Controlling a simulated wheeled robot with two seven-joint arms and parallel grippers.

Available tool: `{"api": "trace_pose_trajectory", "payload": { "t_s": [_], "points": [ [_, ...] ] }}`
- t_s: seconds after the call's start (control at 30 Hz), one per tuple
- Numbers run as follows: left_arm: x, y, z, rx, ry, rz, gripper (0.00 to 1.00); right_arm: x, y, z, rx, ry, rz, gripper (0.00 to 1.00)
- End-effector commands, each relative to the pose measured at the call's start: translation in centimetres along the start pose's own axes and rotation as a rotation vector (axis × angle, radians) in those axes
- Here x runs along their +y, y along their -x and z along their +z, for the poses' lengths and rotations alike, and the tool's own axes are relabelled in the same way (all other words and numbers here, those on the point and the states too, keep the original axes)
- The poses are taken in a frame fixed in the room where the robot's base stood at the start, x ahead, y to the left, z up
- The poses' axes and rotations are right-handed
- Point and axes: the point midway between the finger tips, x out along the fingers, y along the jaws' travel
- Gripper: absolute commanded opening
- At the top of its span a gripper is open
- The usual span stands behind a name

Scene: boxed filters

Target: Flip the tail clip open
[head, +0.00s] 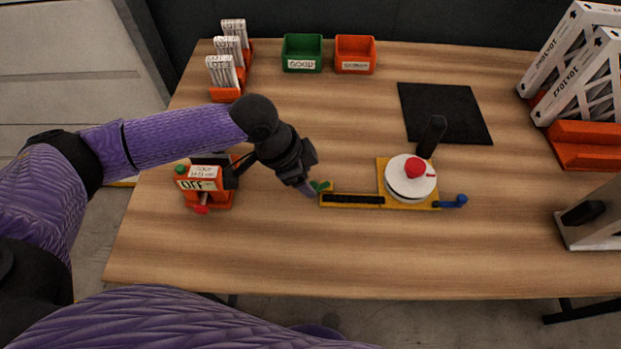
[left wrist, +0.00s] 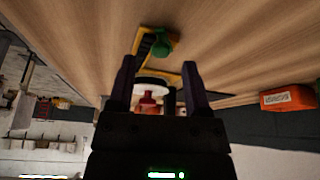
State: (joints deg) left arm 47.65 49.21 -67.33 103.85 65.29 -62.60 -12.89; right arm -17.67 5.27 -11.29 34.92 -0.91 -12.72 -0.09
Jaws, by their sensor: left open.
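The tail clip is a small green piece (head: 321,186) at the left end of the yellow fixture (head: 381,168) on the table. It also shows in the left wrist view (left wrist: 162,47), beyond my fingertips. My left gripper (head: 309,189) points down at the clip from its left side. Its two fingers (left wrist: 160,68) are apart with nothing held between them. In the head view the gripper partly covers the clip's left side, and I cannot tell whether they touch. My right gripper is not in view.
The fixture carries a black strip (head: 352,199), a white round drum with a red knob (head: 414,168) and a blue lever (head: 455,201). An orange device marked OFF (head: 219,199) stands left, under my left arm. A black mat (head: 440,108) lies behind; the front table is clear.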

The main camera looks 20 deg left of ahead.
Motion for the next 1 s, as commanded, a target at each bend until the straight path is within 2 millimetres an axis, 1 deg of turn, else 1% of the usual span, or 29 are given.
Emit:
{"api": "trace_pose_trajectory", "payload": {
  "t_s": [0.03, 0.13, 0.4, 0.43, 0.47, 0.5, 0.57, 0.6, 0.67, 0.7, 0.73, 0.9, 1.0],
  "points": [
    [0.0, -1.0, 0.1, 0.000, 0.001, 0.001, 0.63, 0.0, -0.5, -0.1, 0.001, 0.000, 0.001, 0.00],
    [0.0, -1.9, 0.0, 0.000, 0.001, 0.001, 0.63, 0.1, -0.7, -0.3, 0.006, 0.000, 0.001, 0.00],
    [0.0, -2.1, 0.0, 0.001, 0.000, -0.001, 0.63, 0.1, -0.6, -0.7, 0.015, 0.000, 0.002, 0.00],
    [0.0, -2.1, 0.0, 0.001, 0.000, -0.001, 0.59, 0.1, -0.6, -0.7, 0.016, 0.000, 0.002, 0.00],
    [0.0, -2.1, 0.0, 0.000, 0.000, -0.001, 0.53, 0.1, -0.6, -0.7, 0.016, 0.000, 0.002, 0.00],
    [0.0, -2.1, 0.0, 0.000, 0.000, -0.001, 0.44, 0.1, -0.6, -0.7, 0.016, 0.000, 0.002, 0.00],
    [0.0, -2.1, 0.0, 0.000, 0.000, -0.001, 0.31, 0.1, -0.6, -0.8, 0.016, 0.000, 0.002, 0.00],
    [0.0, -2.1, 0.0, 0.000, 0.000, -0.001, 0.23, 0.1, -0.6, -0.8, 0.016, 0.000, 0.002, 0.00],
    [0.0, -2.1, 0.0, 0.000, 0.000, -0.001, 0.10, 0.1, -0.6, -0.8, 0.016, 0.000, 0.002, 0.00],
    [0.0, -2.1, 0.0, 0.000, 0.000, -0.001, 0.02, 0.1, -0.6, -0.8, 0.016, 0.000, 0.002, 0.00],
    [0.0, -2.1, 0.0, 0.000, 0.000, -0.001, 0.00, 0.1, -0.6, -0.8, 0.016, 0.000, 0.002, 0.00],
    [0.0, -2.1, 0.0, 0.000, -0.001, 0.000, 0.00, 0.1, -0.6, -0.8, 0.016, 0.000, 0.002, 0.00],
    [-0.2, -1.8, -0.1, -0.001, -0.041, 0.017, 0.00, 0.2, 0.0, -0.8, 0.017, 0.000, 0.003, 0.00]
  ]
}}
